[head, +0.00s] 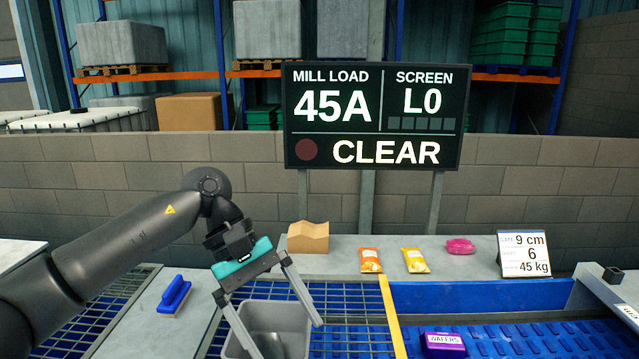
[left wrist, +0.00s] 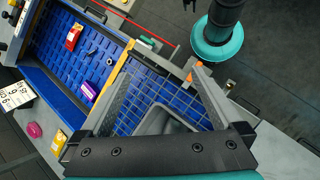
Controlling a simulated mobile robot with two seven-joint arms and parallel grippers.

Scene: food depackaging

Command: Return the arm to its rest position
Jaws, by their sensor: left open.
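My left gripper (head: 284,338) is open and empty, with its fingers pointing down over a grey bin (head: 294,318). In the left wrist view the spread fingers (left wrist: 163,68) have nothing between them, and the bin (left wrist: 158,119) shows below, partly hidden by the gripper. The left arm reaches in from the left in the head view, bent at a raised elbow. My right gripper is not seen in the head view.
A blue brush (head: 174,294) lies left of the gripper. A purple wafers pack (head: 443,344) sits on the blue conveyor (head: 520,335). The sign (head: 372,115) reads CLEAR.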

